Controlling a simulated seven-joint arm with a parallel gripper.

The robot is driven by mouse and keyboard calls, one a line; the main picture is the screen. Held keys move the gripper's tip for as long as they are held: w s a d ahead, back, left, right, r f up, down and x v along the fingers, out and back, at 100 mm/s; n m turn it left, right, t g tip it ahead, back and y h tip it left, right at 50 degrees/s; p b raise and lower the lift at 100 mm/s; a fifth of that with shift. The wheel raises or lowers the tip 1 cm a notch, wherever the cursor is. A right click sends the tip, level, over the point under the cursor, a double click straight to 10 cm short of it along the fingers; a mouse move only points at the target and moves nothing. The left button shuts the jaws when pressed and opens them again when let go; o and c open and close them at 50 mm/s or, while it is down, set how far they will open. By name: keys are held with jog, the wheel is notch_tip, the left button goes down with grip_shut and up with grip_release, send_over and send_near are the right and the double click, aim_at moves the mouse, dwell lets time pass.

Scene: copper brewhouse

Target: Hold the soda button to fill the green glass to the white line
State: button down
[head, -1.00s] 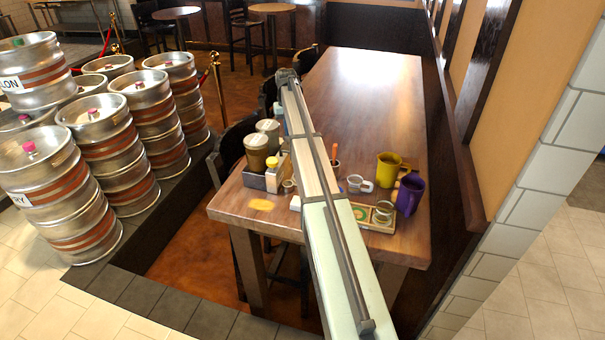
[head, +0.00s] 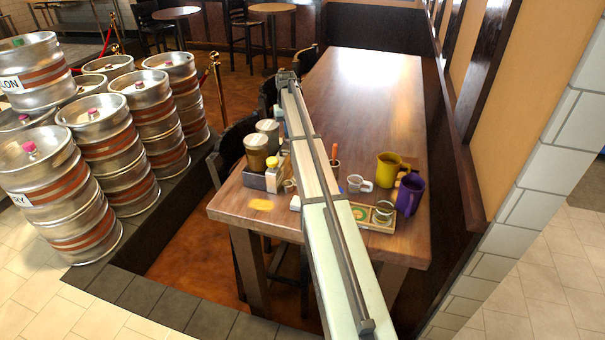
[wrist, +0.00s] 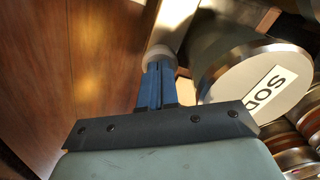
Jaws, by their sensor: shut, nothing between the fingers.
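In the wrist view the blue fingers of my gripper (wrist: 157,86) are shut with nothing between them. A pale round piece (wrist: 158,56) sits right at the fingertips; I cannot tell whether it is the soda button or whether the fingers touch it. To its right is a large grey round body (wrist: 225,62) with a white label (wrist: 268,94) reading "SOD", partly cut off. I cannot make out the green glass or its white line in either view. In the head view my arm covers the middle of the table, and my gripper cannot be made out there.
The wooden table (head: 370,90) is bare toward the back. Near its front stand lidded canisters (head: 257,150), a yellow mug (head: 388,170), a purple mug (head: 409,195), a small grey cup (head: 358,184) and a tray (head: 378,226). Steel kegs (head: 95,185) stand left.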

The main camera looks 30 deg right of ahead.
jog(key=shift+r, duration=2.85)
